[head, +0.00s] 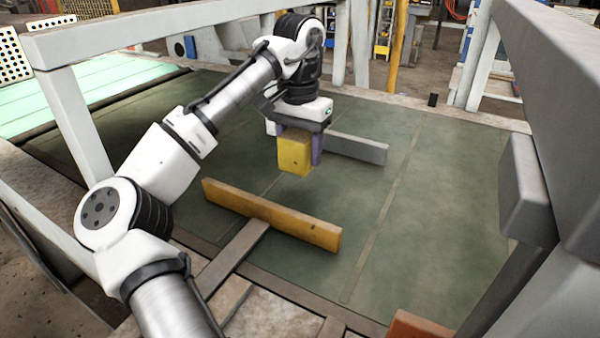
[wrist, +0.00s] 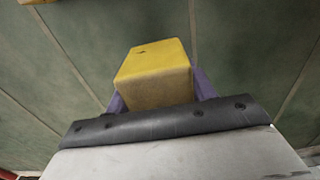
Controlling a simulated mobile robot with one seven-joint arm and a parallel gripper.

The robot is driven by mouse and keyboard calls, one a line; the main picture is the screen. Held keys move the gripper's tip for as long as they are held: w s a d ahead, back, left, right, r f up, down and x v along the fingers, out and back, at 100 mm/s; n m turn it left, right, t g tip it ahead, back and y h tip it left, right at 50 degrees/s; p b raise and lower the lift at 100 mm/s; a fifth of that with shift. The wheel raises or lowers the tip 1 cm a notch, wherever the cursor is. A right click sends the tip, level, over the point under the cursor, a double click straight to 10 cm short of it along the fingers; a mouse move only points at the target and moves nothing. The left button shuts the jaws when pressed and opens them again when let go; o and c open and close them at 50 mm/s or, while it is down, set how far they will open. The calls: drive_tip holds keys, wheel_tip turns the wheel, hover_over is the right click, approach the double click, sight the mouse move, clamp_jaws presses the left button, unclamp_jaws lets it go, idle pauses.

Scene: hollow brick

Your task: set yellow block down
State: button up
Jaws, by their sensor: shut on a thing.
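The yellow block (head: 294,153) is held between the purple fingers of my gripper (head: 317,147) in the head view. My gripper points down, and the block appears to hang above the green work surface (head: 440,190). In the wrist view the yellow block (wrist: 155,72) sits between the two purple fingers of my gripper (wrist: 158,90). The block's lower side and the exact gap to the surface are hard to judge.
An orange-yellow bar (head: 270,215) lies in front of the block, and a grey bar (head: 355,148) lies behind it to the right. Grey frame posts (head: 75,125) stand around the surface. The green surface at right is clear.

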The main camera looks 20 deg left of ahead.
sight(299, 132)
drive_tip(key=shift+f+p, duration=0.5)
drive_tip(key=shift+f, duration=2.5)
drive_tip(key=shift+f, duration=0.2)
drive_tip(key=o, duration=1.1)
drive_tip(key=shift+r, duration=0.15)
wheel_tip(299, 132, up, 12)
drive_tip(key=shift+r+b, duration=0.1)
drive_tip(key=shift+b, duration=0.4)
